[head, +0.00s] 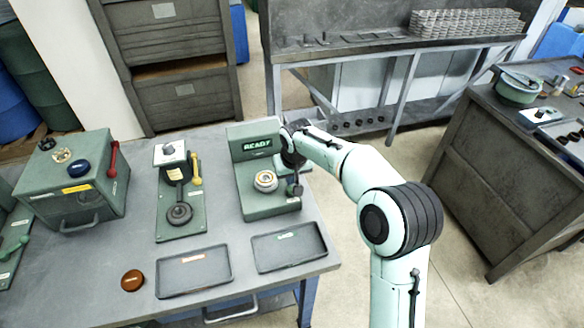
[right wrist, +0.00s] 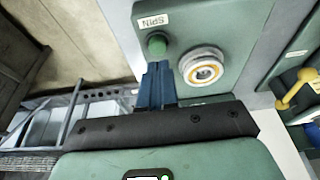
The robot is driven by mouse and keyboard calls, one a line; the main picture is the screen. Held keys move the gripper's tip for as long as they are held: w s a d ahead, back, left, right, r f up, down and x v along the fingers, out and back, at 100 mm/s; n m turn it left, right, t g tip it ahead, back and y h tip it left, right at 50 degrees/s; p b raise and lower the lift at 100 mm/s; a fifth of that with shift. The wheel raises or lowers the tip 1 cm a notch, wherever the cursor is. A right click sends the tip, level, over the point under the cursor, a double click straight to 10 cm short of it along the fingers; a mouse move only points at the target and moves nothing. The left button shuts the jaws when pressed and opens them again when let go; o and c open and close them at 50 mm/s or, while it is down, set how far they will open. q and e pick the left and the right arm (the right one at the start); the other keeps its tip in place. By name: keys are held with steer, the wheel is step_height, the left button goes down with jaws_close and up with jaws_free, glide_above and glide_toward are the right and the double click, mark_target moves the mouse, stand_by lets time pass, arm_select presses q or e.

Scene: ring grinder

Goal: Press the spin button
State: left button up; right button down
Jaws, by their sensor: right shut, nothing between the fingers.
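The green ring grinder (head: 247,203) stands near the table's right edge, its screen (head: 262,144) reading READY. In the right wrist view the round green spin button (right wrist: 157,45) sits on the grinder's plate (right wrist: 200,28), beside a label reading SPIN. A ring (right wrist: 203,70) sits on the round fixture to the button's right; it also shows in the head view (head: 265,181). My right gripper (right wrist: 158,66) is shut and empty, its blue fingertips right beside the button in the picture. I cannot tell whether they touch it. In the head view my right gripper (head: 294,188) covers the button. My left gripper is not in view.
Left of the grinder is a press-like station (head: 180,205) with a yellow lever (head: 196,170). Two dark trays (head: 195,272) (head: 290,247) and a brown disc (head: 132,280) lie at the front. A green box machine (head: 75,190) with a red lever stands further left.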

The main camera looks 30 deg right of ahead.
mark_target(290, 191)
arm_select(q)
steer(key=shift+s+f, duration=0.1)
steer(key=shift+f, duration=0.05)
arm_select(e)
steer(key=shift+f, duration=1.35)
